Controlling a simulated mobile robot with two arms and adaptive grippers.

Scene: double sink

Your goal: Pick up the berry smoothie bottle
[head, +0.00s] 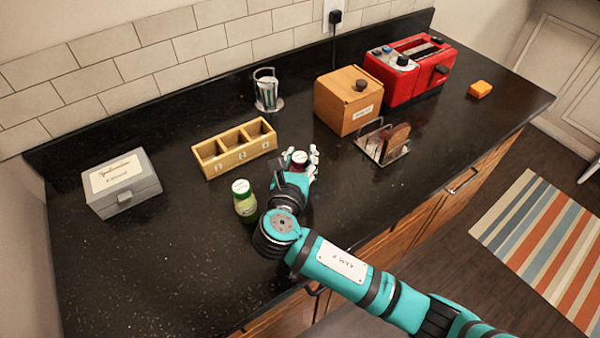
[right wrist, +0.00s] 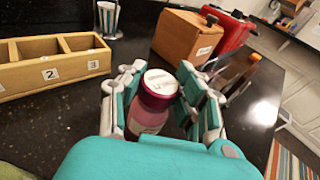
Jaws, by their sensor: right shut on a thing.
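The berry smoothie bottle (right wrist: 152,106) has a dark red cap with a white top and a pinkish body. It stands upright between the fingers of my right gripper (right wrist: 160,100), which is shut on it. In the head view the bottle's cap (head: 299,157) shows at the hand, with its body mostly hidden by my right gripper (head: 300,165). The bottle is over the black counter, and I cannot tell whether its base touches it. My left gripper is not in view.
A green bottle (head: 244,200) stands close left of my right wrist. A wooden three-compartment box (head: 212,168) is behind. A toast rack (head: 383,155), wooden bread box (head: 335,112) and red toaster (head: 400,90) stand to the right. A grey box (head: 140,195) is at left. The front-left counter is clear.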

